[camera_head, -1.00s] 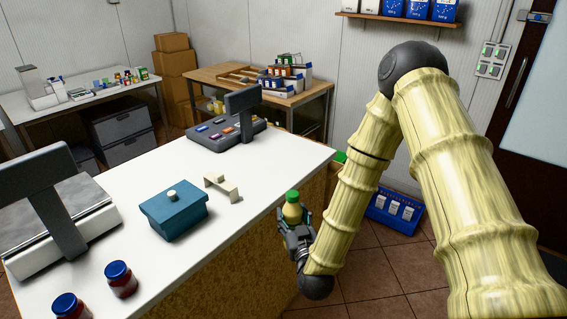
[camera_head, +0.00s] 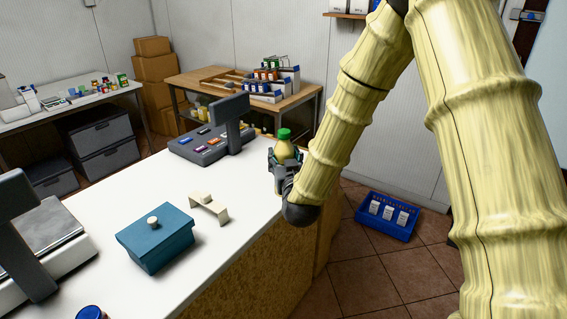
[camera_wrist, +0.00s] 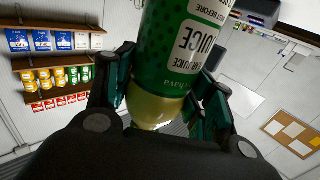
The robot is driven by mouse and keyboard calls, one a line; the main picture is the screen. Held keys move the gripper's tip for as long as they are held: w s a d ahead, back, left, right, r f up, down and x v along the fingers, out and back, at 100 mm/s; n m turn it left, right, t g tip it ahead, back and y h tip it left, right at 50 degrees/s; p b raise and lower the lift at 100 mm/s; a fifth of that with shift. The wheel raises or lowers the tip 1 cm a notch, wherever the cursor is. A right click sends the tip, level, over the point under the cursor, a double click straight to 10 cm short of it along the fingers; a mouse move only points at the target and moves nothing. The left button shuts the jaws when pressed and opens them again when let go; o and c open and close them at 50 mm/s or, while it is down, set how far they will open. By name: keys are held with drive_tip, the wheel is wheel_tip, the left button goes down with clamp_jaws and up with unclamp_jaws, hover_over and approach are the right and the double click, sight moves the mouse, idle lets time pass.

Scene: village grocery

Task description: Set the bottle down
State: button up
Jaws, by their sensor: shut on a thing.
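The bottle (camera_head: 283,147) is pale yellow with a green cap, and it is upright in my gripper (camera_head: 279,160) in the head view. In the wrist view the bottle (camera_wrist: 176,62) shows a green label with the word "JUICE", and dark green fingers clasp it from both sides. My gripper is shut on the bottle at the right edge of the white counter (camera_head: 235,179). I cannot tell whether the bottle's base is over the counter or just beyond its edge.
A teal box (camera_head: 157,240) with a knob and a cream bracket-shaped piece (camera_head: 209,207) sit nearer. A scale (camera_head: 45,245) is at left. Bare counter lies between the bracket and the register.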

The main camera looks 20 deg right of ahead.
drive_tip(key=w+d+f+p, duration=0.2)
drive_tip(key=w, duration=0.5)
drive_tip(key=w+d+f+p, duration=0.2)
drive_tip(key=w+p, duration=0.1)
drive_tip(key=w, duration=0.4)
drive_tip(key=shift+f, duration=0.35)
drive_tip(key=shift+w+d+f, duration=0.1)
drive_tip(key=shift+f, duration=0.1)
drive_tip(key=o, duration=1.4)
drive_tip(key=shift+o, duration=0.2)
drive_tip(key=shift+r, duration=0.15)
drive_tip(key=s+a+b, duration=0.1)
drive_tip(key=s+b, duration=0.1)
drive_tip(key=s, duration=1)
drive_tip(key=shift+a+b, duration=0.2)
drive_tip(key=shift+b, duration=0.2)
